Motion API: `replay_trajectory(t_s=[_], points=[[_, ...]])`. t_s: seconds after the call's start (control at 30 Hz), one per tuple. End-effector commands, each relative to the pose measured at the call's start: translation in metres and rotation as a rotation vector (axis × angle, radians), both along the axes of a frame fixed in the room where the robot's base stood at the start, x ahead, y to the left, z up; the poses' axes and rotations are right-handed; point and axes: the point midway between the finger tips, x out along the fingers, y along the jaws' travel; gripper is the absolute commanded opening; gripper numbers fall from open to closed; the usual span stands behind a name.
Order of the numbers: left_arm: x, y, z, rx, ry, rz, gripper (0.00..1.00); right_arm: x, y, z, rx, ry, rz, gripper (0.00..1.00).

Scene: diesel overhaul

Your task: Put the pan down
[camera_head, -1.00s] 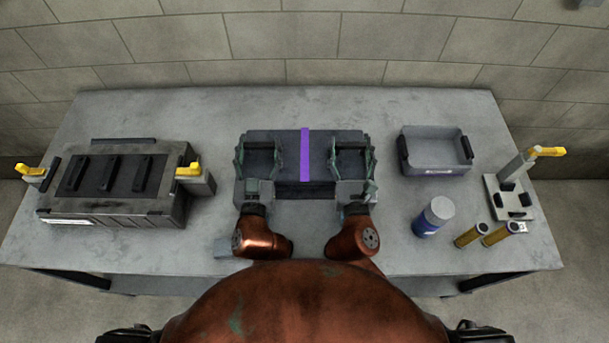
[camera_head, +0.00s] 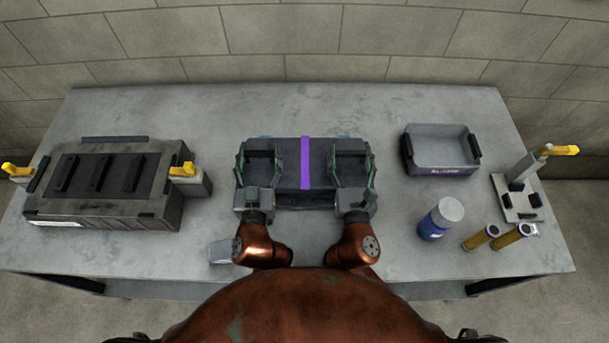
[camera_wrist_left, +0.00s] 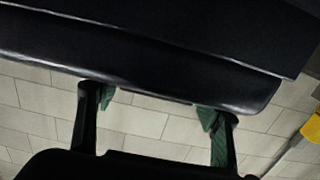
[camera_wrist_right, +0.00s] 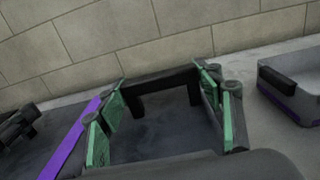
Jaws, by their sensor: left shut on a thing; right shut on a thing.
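The pan (camera_head: 325,198), a dark box-like thing with a purple stripe (camera_head: 305,165) across its middle, is at the centre of the table in the head view. My left gripper (camera_head: 261,168) is shut on its left part and my right gripper (camera_head: 351,168) on its right part. In the right wrist view green fingers (camera_wrist_right: 165,105) stand on both sides of a dark handle-like bar (camera_wrist_right: 165,78). In the left wrist view a dark body fills the top, with green fingertips (camera_wrist_left: 155,110) below it. I cannot tell whether the pan's underside touches the table.
On the grey table (camera_head: 330,105), a dark ribbed case (camera_head: 105,215) stands left and a grey bin (camera_head: 440,150) right. A blue can (camera_head: 440,220), two yellow-brown cylinders (camera_head: 495,236) and a stand with a yellow handle (camera_head: 520,195) are at the right. A small grey block (camera_head: 220,252) lies front left.

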Motion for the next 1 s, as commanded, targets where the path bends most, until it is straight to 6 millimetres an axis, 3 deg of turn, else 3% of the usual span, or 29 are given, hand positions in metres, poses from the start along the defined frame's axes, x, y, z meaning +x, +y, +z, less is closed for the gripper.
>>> replay_trajectory(t_s=[0.17,0.2,0.43,0.77,1.0], points=[[0.001,0.001,-0.010,0.000,0.001,0.002,0.02,0.001,-0.001,-0.010,0.000,0.001,-0.002,0.02],[0.001,0.001,-0.010,0.001,0.006,0.003,0.63,0.001,-0.001,-0.010,-0.001,0.005,-0.003,0.63],[0.001,0.001,-0.009,0.000,0.005,0.001,0.78,0.001,-0.001,-0.009,0.000,0.005,-0.001,0.78],[0.001,0.000,-0.007,0.000,0.004,0.000,0.78,0.001,0.000,-0.007,0.000,0.004,0.000,0.78],[-0.001,0.000,0.014,0.000,-0.007,0.000,0.78,-0.001,0.000,0.014,0.000,-0.007,0.000,0.78]])
